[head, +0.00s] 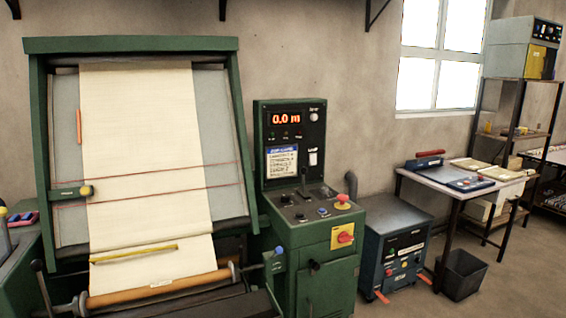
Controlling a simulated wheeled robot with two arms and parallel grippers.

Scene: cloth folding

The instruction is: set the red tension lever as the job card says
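The green control console (322,240) stands right of a cloth machine. A card with a blue header (283,161), probably the job card, is on its upright panel; its lines are too small to read. A dark upright lever (303,181) stands on the sloped top. A red mushroom knob (343,198) sits on a yellow base there. A red-and-yellow switch (344,236) is on the front. An orange-red bar (79,126) is upright left of the cloth. I cannot tell which part is the red tension lever. Neither gripper is in view.
Cream cloth (150,150) hangs down the green-framed machine (130,45) to an orange roller (160,290). The display (286,119) reads 0.0 m. A dark cabinet (395,255), a worktable (440,178) and a black bin (461,275) stand right. Floor at the lower right is clear.

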